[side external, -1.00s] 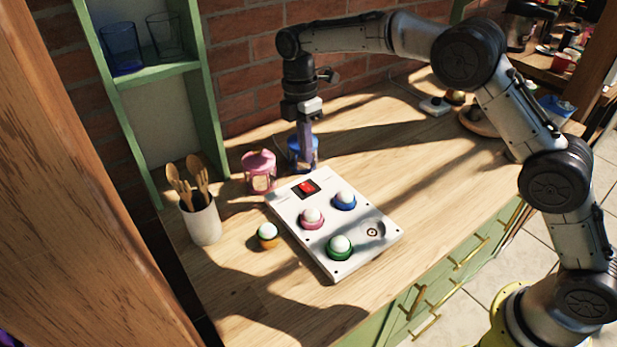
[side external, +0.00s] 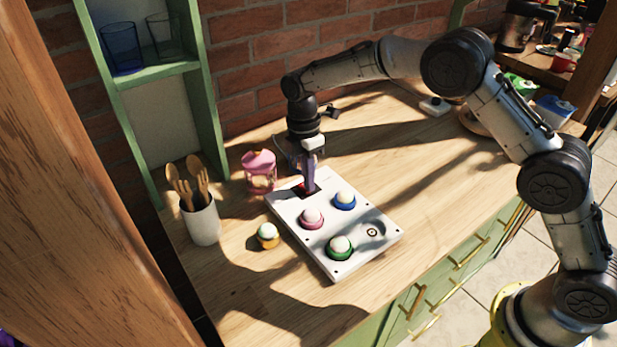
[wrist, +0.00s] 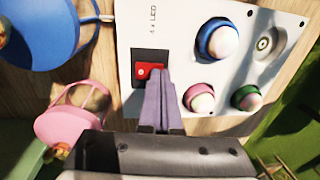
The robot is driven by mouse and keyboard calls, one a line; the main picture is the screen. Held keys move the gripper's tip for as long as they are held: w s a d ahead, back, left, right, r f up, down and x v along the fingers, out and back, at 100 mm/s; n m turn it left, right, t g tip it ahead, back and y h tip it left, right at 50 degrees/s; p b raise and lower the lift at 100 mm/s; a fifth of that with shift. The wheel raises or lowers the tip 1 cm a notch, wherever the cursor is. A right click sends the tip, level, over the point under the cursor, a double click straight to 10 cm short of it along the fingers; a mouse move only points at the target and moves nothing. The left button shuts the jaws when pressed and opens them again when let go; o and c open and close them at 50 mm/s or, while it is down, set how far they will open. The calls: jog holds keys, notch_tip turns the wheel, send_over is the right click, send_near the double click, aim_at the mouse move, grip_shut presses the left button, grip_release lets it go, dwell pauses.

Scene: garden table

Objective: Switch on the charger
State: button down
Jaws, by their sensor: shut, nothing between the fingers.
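The charger (side external: 362,258) is a flat white box on the wooden counter. It also shows in the wrist view (wrist: 180,25). Its red rocker switch (wrist: 146,72) sits in a black frame near one end. Round white-topped pieces in blue (side external: 345,200), pink (side external: 311,218) and green (side external: 340,247) rings stand in the charger, beside an empty round socket (side external: 372,232). My gripper (side external: 309,190) is shut and empty, pointing down with its fingertips at the switch and hiding part of it. I cannot tell whether the tips touch it.
An orange-ringed piece (side external: 267,235) stands on the counter left of the charger. A pink lantern (side external: 259,171) and a utensil cup (side external: 200,220) are close by. A blue lantern (wrist: 45,30) shows in the wrist view. The counter right of the charger is mostly clear.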

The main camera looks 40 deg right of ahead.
aim_at(302, 184)
jog(key=shift+s+f, duration=0.15)
jog(key=shift+f, duration=0.2)
jog(key=shift+w+r, duration=0.1)
jog(key=shift+w, duration=0.75)
jog(key=shift+r, duration=0.15)
notch_tip(302, 184, up, 14)
jog(key=w, duration=0.1)
jog(key=shift+w, duration=0.35)
jog(key=shift+d, duration=0.1)
